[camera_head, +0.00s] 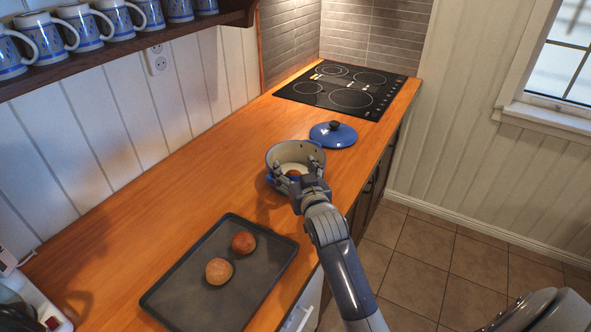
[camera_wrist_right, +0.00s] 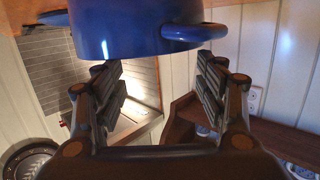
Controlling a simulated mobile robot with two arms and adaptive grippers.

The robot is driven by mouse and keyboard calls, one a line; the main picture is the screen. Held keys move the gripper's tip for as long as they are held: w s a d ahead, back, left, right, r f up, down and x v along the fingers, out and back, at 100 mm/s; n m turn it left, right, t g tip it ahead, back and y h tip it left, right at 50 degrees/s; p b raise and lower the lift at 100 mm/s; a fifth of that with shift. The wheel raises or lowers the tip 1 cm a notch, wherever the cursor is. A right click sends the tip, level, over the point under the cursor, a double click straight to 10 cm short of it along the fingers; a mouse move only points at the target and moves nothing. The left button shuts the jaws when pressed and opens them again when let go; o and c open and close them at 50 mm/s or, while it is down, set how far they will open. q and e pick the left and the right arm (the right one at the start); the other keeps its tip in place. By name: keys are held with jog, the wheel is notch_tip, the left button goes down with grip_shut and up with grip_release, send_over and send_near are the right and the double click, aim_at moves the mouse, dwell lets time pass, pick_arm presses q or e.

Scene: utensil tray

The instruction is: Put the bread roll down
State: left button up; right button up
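A brown bread roll (camera_head: 293,173) shows partly inside the blue pot (camera_head: 271,182), which is pale inside and stands uncovered on the counter. Two more bread rolls, a darker one (camera_head: 243,242) and a lighter one (camera_head: 218,271), lie on the dark baking tray (camera_head: 178,300). My right gripper (camera_head: 297,167) is at the pot, its fingers spread around the roll's place in the head view. In the right wrist view the fingers (camera_wrist_right: 163,92) are wide apart with nothing seen between them, and the blue pot (camera_wrist_right: 130,25) is close by. My left gripper is not in view.
A blue lid (camera_head: 333,135) lies on the counter behind the pot, before the black cooktop (camera_head: 345,90). Several mugs (camera_head: 85,25) stand on a wall shelf at upper left. The wooden counter (camera_head: 150,205) is clear left of the pot.

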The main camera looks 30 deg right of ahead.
jog(key=shift+s+r, duration=0.1)
jog(key=b+v, duration=0.1)
jog(key=v, duration=1.1)
jog(key=shift+r+b, duration=0.25)
jog(key=shift+b, duration=0.05)
